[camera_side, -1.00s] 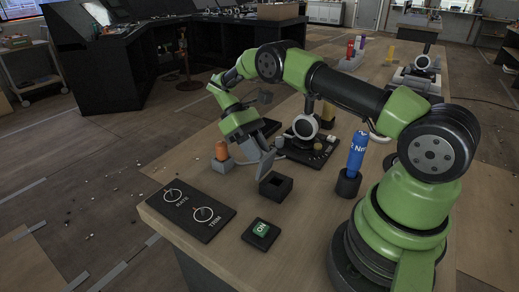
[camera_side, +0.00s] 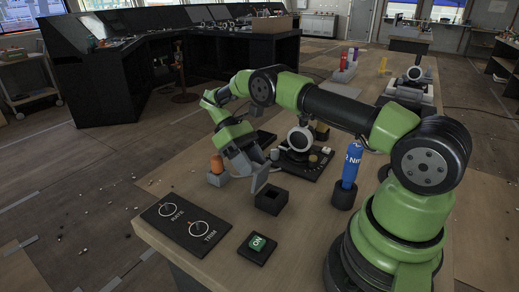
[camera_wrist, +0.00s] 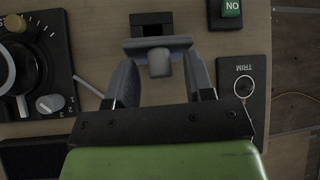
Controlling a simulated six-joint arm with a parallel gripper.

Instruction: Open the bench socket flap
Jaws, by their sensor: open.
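The bench socket is a small black open-topped box (camera_side: 271,201), left of the blue bottle. Its grey flap (camera_side: 261,180) stands raised at the box's far left side, and the dark opening shows. In the wrist view the socket (camera_wrist: 151,24) is at top centre, with the flap (camera_wrist: 140,44) below it and a rounded grey tab (camera_wrist: 160,66) on the flap. My gripper (camera_side: 248,164) is close behind the flap. In the wrist view its open fingers (camera_wrist: 160,60) lie either side of the tab, with gaps showing. Contact with the flap cannot be told.
The RATE and TRIM dial panel (camera_side: 184,228) and the green ON switch (camera_side: 257,243) are in front. An orange object in a grey holder (camera_side: 217,166) is left. A dial panel (camera_side: 304,160) stands behind, and a blue bottle in a black cup (camera_side: 350,170) right.

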